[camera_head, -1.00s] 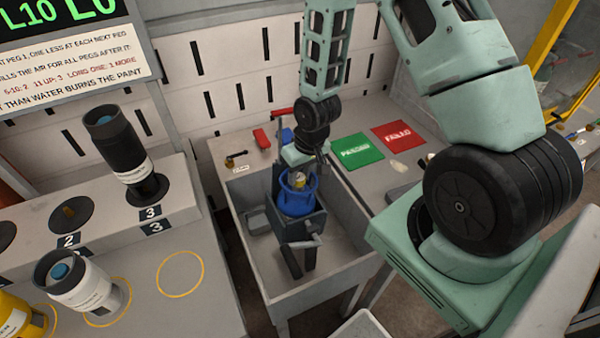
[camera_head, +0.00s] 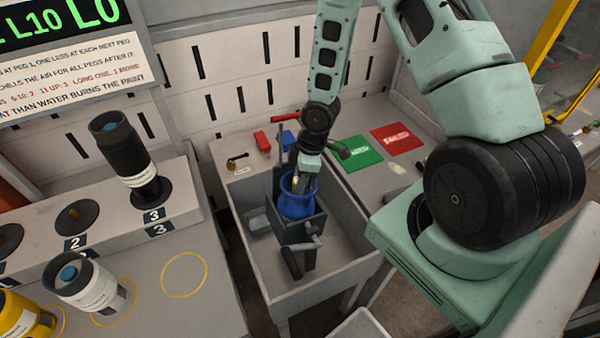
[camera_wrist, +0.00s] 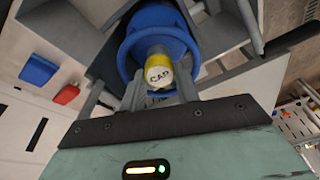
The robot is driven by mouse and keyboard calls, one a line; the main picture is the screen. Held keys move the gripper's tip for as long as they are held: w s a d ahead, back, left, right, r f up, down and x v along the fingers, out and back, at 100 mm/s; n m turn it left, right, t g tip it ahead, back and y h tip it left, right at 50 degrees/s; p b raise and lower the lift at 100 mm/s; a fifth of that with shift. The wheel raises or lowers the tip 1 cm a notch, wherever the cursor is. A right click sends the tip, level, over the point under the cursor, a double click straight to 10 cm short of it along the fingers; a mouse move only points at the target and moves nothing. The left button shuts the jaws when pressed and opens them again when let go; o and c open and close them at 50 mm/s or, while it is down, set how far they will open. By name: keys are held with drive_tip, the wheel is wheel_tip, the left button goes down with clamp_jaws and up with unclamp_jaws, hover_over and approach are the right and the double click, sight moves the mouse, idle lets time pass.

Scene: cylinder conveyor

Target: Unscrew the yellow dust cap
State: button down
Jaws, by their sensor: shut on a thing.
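The yellow dust cap (camera_wrist: 159,72), with a pale face lettered "CAP", sits at the top of the blue cylinder (camera_head: 296,204) in the wrist view. The blue cylinder (camera_wrist: 154,25) stands upright in the grey vise (camera_head: 298,232) inside the grey trough (camera_head: 341,232). My gripper (camera_head: 300,180) reaches down over the cylinder's top. In the wrist view its two fingers (camera_wrist: 160,88) are on either side of the cap, shut on it. In the head view the cap is mostly hidden by my gripper.
Green "PASSED" (camera_head: 359,150) and red "FAILED" (camera_head: 396,138) mats lie right of the arm. A red block (camera_head: 262,140) and a small brass-ended tool (camera_head: 238,158) lie on the bench at left. Black (camera_head: 125,158) and white (camera_head: 88,285) cylinders stand on the left rack and table.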

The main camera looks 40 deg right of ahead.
drive_tip(key=c, duration=1.1)
unclamp_jaws()
drive_tip(key=p+v, duration=0.2)
drive_tip(key=shift+a+r, duration=0.1)
drive_tip(key=shift+r, duration=0.25)
drive_tip(key=shift+f+m, duration=0.15)
drive_tip(key=shift+m, duration=0.85)
drive_tip(key=m, duration=0.4)
drive_tip(key=shift+b, duration=0.4)
drive_tip(key=shift+h, duration=0.3)
drive_tip(key=shift+m+t, duration=0.3)
drive_tip(key=shift+m, duration=0.6)
drive_tip(key=m, duration=0.4)
drive_tip(key=shift+h, duration=0.3)
